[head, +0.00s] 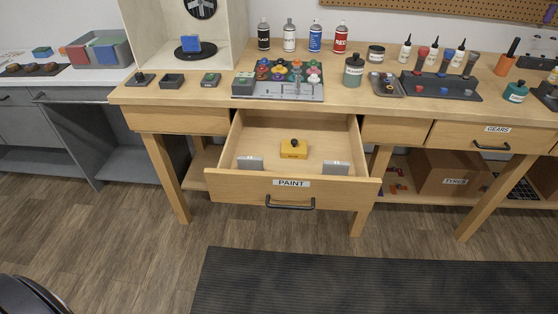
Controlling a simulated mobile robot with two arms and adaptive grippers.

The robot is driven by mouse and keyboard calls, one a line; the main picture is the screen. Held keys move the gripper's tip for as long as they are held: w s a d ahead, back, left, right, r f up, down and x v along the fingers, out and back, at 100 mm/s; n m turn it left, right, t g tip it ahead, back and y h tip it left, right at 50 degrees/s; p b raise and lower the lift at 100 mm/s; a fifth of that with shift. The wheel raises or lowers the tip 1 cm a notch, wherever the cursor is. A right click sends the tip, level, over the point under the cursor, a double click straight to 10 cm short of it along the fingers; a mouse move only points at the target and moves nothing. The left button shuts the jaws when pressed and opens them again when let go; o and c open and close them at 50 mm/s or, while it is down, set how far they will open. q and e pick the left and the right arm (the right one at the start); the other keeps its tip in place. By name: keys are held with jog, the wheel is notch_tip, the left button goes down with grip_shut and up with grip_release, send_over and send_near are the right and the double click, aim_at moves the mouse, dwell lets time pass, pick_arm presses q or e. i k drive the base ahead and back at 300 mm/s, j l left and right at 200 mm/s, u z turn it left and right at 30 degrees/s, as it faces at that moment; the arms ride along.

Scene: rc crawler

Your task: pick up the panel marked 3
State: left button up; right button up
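No number 3 is readable on anything in the head view. The open drawer labelled PAINT (240,181) holds a yellow block with a dark knob (293,149) and two small grey pieces, one at left (250,163) and one at right (336,168). A blue piece (191,45) stands on a black turntable (190,54) inside a pale booth. A grey bin (101,60) at the left holds red, blue and green flat pieces, too small to read. Neither of my grippers is in view.
The wooden bench (215,93) carries a tray of coloured knobs (278,79), spray cans (290,35), a jar (353,71) and a dark tool rack (441,86). The drawer juts out over the floor. A TYRES box (445,172) sits on the lower shelf. A dark mat (370,283) lies in front.

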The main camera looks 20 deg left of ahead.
aim_at(190, 44)
jog(key=i+j, duration=0.1)
jog(key=j, duration=0.25)
jog(key=i+j, duration=0.1)
jog(key=j, duration=0.65)
jog(key=i+j+u, duration=0.1)
jog(key=j, duration=0.3)
jog(key=i+j, duration=0.15)
jog(key=j, duration=0.2)
